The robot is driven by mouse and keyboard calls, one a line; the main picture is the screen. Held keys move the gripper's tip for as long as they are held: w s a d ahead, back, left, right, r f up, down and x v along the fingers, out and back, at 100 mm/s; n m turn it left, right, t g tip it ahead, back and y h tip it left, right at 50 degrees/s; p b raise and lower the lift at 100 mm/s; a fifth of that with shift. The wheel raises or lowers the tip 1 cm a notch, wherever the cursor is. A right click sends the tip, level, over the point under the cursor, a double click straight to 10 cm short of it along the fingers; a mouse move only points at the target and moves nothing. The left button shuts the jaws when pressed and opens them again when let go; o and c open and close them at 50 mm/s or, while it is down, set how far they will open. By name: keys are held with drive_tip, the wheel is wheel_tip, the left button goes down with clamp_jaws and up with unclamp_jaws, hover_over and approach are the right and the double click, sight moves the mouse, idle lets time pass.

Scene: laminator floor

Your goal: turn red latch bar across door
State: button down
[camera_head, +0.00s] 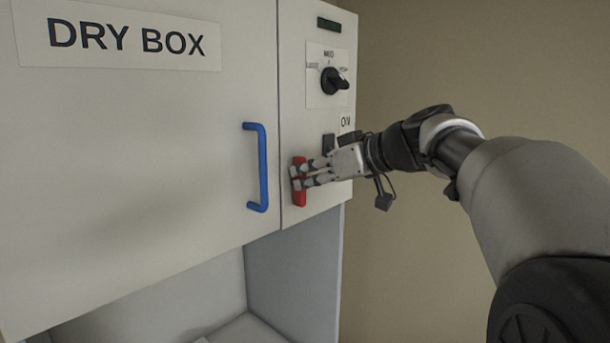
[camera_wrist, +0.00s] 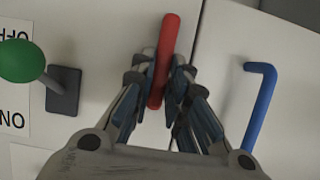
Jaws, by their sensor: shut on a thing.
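The red latch bar (camera_head: 300,196) is on the panel just right of the door (camera_head: 140,170) of the dry box. It stands nearly upright in the head view, beside the door's edge and not across it. My gripper (camera_head: 297,174) is shut on the bar, with a finger on each side. In the wrist view the red bar (camera_wrist: 166,52) runs between the fingers of my gripper (camera_wrist: 162,78), its far end sticking out past them. The part of the bar behind the fingers is hidden.
A black rotary knob (camera_head: 333,81) is above on the panel. A green-ended lever (camera_wrist: 22,62) sits close to my gripper. Open space lies below the door.

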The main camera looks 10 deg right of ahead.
drive_tip(key=m, duration=0.1)
drive_tip(key=m+y+p, duration=0.1)
drive_tip(key=m+g, duration=0.1)
drive_tip(key=shift+w+d+y, duration=0.25)
drive_tip(key=shift+d+y, duration=0.1)
drive_tip(key=shift+y, duration=0.05)
drive_tip(key=m+y, duration=0.1)
drive_tip(key=m, duration=0.2)
drive_tip(key=f+m+y+p, duration=0.1)
drive_tip(key=m+y, duration=0.1)
drive_tip(key=m, duration=0.2)
drive_tip(key=d+f+m+y+p, duration=0.1)
drive_tip(key=m+y, duration=0.1)
drive_tip(key=m, duration=0.1)
drive_tip(key=shift+w, duration=0.35)
drive_tip(key=shift+m, duration=0.4)
drive_tip(key=c, duration=1.6)
unclamp_jaws()
drive_tip(key=shift+g+y, duration=0.3)
drive_tip(key=shift+g, duration=0.1)
drive_tip(key=shift+o, duration=0.2)
